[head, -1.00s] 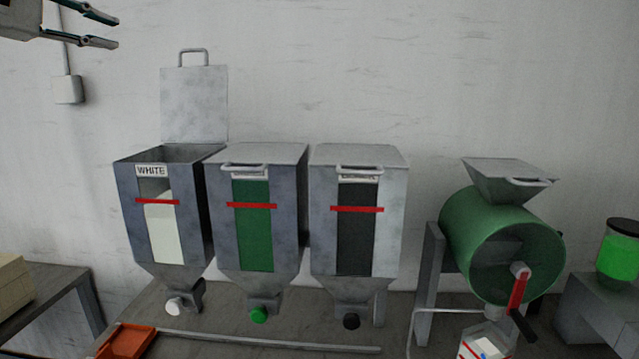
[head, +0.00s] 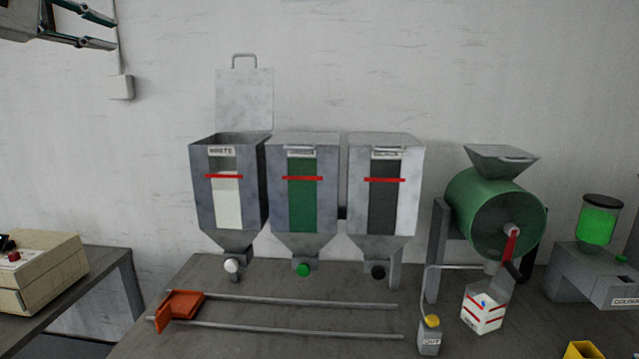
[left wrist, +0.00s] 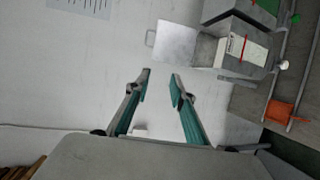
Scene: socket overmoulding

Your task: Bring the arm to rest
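My left gripper (head: 115,30) is at the top left of the head view, raised in front of the wall and apart from the hoppers. In the left wrist view its two fingers (left wrist: 160,85) are spread, with nothing between them. My right gripper is not in view.
The white hopper (head: 228,190) has its lid up; the green hopper (head: 302,200) and dark hopper (head: 384,200) are closed. A green drum (head: 480,210), a white box (head: 484,308), an orange piece (head: 180,307) on rails and a beige machine (head: 40,275) stand lower down.

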